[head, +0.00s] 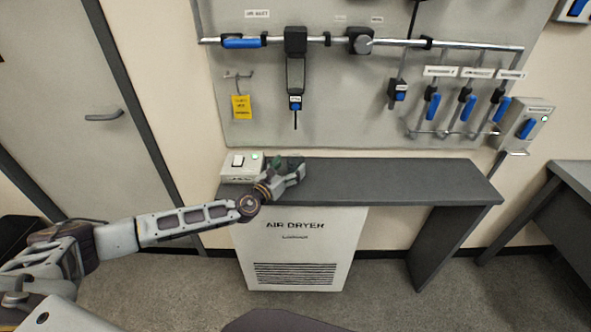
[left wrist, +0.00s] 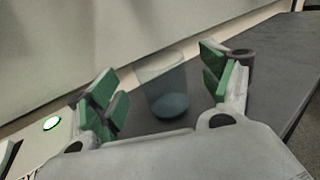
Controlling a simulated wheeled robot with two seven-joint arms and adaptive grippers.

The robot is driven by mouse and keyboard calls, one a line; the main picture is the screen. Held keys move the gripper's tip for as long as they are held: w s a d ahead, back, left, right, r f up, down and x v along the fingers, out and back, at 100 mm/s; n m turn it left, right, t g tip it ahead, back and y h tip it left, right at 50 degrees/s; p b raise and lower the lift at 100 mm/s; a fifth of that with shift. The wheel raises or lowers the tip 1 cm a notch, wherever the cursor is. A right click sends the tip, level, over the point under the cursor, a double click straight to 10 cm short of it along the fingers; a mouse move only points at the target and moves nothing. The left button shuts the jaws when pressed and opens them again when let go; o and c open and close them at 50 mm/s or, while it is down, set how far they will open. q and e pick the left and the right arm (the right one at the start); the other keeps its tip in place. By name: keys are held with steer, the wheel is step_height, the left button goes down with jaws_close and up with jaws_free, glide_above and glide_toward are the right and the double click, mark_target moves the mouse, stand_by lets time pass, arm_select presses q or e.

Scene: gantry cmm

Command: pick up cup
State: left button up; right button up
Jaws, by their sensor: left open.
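A clear, bluish see-through cup (left wrist: 167,88) stands upright on the dark grey bench top (head: 400,180). In the left wrist view it shows between the green pads of my left gripper, slightly beyond them. Space shows between the cup and the pads on both sides, and I see no grip on it. My left gripper (head: 288,169) is open over the left part of the bench in the head view. There I cannot make out the cup clearly at the fingers. My right gripper is not in view.
A white switch box (head: 241,168) with a green light sits at the bench's left end, close to my left gripper. A wall panel (head: 330,105) with pipes and blue valves rises behind. The bench's right part is clear. An air dryer cabinet (head: 296,250) stands below.

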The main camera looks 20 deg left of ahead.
mark_target(294, 158)
arm_select(q)
steer(key=shift+x, duration=1.8)
steer(key=shift+w+f, duration=0.1)
steer(key=shift+w, duration=0.05)
steer(key=shift+c, duration=0.3)
steer(key=c, duration=1)
steer(key=shift+c, duration=0.5)
steer(key=shift+r, duration=0.3)
steer(key=shift+r+p, duration=0.3)
steer(key=shift+r, duration=0.35)
step_height(294, 158, up, 8)
steer(key=p, duration=0.2)
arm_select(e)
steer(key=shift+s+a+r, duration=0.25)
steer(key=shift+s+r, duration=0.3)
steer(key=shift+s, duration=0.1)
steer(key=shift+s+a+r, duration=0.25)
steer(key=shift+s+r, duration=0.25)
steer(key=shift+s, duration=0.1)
